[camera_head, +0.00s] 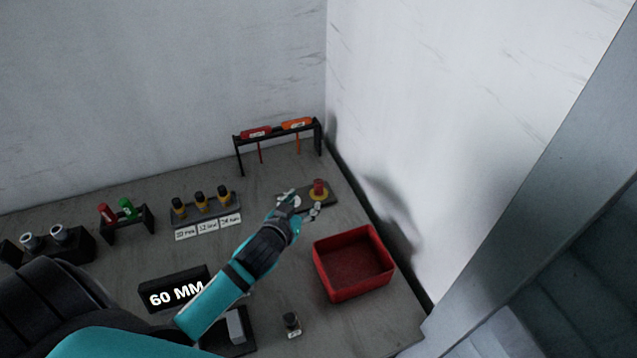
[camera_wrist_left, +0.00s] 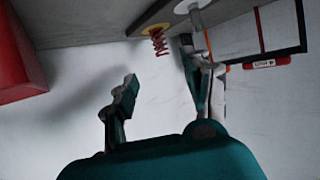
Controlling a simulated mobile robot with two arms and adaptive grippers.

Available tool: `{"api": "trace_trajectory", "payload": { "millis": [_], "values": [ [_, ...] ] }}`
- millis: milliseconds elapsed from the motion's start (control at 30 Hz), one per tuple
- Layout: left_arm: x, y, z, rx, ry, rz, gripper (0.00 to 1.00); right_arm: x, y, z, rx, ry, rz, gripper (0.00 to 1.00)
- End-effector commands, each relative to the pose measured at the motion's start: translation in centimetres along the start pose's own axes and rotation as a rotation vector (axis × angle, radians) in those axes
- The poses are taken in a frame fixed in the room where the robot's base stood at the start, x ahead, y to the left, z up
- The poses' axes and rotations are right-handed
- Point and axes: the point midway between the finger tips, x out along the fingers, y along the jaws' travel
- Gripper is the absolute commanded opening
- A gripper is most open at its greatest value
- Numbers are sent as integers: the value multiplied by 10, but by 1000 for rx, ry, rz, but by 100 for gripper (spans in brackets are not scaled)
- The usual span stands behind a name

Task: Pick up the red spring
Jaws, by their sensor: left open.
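The red spring (camera_head: 318,187) stands upright on a yellow ring (camera_head: 319,195) on a dark plate (camera_head: 331,203) near the back right of the table. In the left wrist view, where the table is at the top, the spring (camera_wrist_left: 159,43) shows its coils below the yellow ring (camera_wrist_left: 153,29). My left gripper (camera_head: 300,204) is open, with its fingertips just in front and to the left of the spring in the head view. In the wrist view the spring lies beyond the gap between the fingers (camera_wrist_left: 158,67), and nothing is held. My right gripper is not in view.
A red bin (camera_head: 352,290) stands right of my left forearm. A black rack (camera_head: 239,141) with red and orange screwdrivers is behind the spring. Left are a holder with several yellow-black parts (camera_head: 201,198) and a small rack (camera_head: 145,224). The wall is close on the right.

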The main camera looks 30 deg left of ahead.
Motion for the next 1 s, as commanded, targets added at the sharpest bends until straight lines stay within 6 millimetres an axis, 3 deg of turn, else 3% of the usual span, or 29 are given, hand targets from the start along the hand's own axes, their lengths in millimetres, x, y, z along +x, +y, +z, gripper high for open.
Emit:
{"api": "trace_trajectory", "payload": {
  "millis": [167,300,500,800,1000],
  "values": [
    [40,0,-2,1,0,-2,50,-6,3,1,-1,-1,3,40],
    [61,0,-1,1,0,-2,50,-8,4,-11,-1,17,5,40],
    [74,0,-1,0,0,0,50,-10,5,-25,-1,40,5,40],
    [113,-1,-5,0,-1,-1,50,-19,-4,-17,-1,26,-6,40],
    [123,-1,-4,1,0,-1,50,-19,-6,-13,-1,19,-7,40]
  ]
}}
